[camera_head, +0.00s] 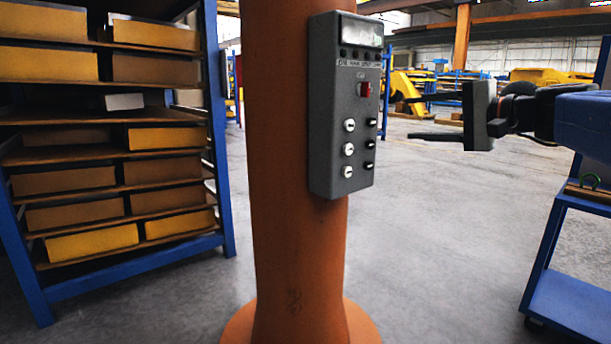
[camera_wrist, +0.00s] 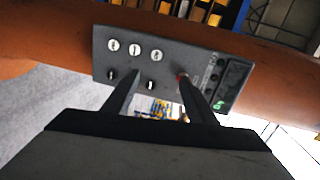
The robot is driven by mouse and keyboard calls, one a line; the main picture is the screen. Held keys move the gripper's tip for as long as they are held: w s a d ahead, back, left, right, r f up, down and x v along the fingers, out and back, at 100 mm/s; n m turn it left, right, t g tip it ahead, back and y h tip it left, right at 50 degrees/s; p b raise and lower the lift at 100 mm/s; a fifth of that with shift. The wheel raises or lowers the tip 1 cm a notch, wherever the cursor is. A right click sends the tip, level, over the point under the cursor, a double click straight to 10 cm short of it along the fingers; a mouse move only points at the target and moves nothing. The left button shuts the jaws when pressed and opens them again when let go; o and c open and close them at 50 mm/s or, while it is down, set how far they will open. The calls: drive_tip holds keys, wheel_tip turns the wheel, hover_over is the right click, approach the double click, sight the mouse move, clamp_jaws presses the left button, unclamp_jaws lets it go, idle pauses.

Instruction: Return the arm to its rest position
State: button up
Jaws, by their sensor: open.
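My gripper (camera_head: 408,117) is at the right in the head view, level and pointing left, with its two dark fingers apart and nothing between them. A grey control box (camera_head: 342,145) is fixed to an orange column (camera_head: 285,170). It has a display at the top, a red switch (camera_head: 364,89), white knobs on the left and black ones on the right. Clear space shows between my fingertips and the box in the head view. In the wrist view my gripper (camera_wrist: 158,74) has its fingers spread, and they overlap the control box (camera_wrist: 140,64), which appears turned.
A blue-framed rack (camera_head: 220,130) with yellow and brown boxes stands at the left. A blue cart (camera_head: 572,300) stands at the lower right, below my arm. Grey floor (camera_head: 450,250) is clear between column and cart. Yellow machinery (camera_head: 405,85) is far back.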

drive_tip(key=s+a+f+n+g+h, duration=0.25)
drive_tip(key=s+f, duration=0.45)
drive_tip(key=f, duration=0.4)
drive_tip(key=s+a+f+n+g+h, duration=0.15)
drive_tip(key=s+a+f+g, duration=0.35)
drive_tip(key=f, duration=0.6)
drive_tip(key=s+d+f+n+h, duration=0.3)
drive_tip(key=s+f, duration=0.4)
drive_tip(key=f, duration=0.1)
drive_tip(key=s+d+f+n+h, duration=0.2)
drive_tip(key=s+d+f+h, duration=0.1)
drive_tip(key=s+f, duration=0.5)
drive_tip(key=shift+d+f+n+g, duration=0.4)
drive_tip(key=shift+d+f, duration=0.25)
drive_tip(key=shift+d, duration=0.1)
